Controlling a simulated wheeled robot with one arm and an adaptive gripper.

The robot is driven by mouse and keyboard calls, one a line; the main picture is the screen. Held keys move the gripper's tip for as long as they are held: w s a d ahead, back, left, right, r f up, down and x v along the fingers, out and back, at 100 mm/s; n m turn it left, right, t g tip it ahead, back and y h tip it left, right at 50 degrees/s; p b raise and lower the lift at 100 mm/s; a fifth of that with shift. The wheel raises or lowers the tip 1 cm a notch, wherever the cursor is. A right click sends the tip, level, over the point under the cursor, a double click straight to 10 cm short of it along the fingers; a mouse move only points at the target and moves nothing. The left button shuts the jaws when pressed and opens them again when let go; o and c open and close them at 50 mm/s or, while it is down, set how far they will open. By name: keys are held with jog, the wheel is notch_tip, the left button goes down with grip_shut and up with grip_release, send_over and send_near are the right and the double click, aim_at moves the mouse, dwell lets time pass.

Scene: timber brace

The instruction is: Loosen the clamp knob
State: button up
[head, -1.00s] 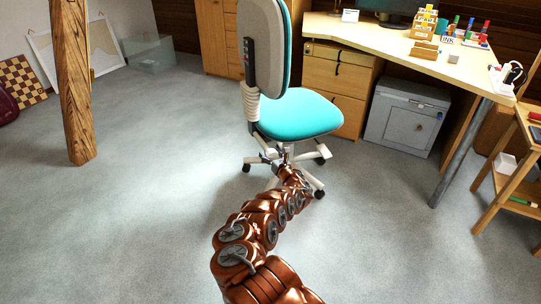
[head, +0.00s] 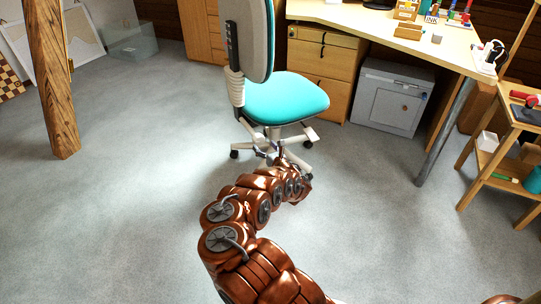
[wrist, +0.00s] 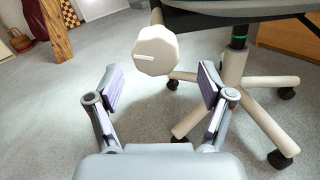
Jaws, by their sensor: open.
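The clamp knob (wrist: 156,50) is a cream, many-sided knob with a pale line on its face. In the wrist view it sits under the office chair's seat (wrist: 225,14), left of the chair's column. My gripper (wrist: 160,83) is open and empty, with one finger on each side and below the knob in the picture. The knob shows beyond the fingertips and appears apart from them. In the head view the teal chair seat (head: 287,98) stands beyond my arm.
The chair's pale legs and casters (wrist: 287,92) spread to the right of my gripper. A wooden post (head: 52,85) stands at the left, a desk (head: 400,38) behind right. A wooden shelf stand (head: 500,180) is at the right. Open grey floor lies to the left.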

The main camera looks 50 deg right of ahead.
jog(key=shift+s+a+r, duration=0.2)
jog(key=shift+s+a, duration=0.05)
jog(key=shift+s, duration=0.2)
jog(key=shift+v, duration=2.4)
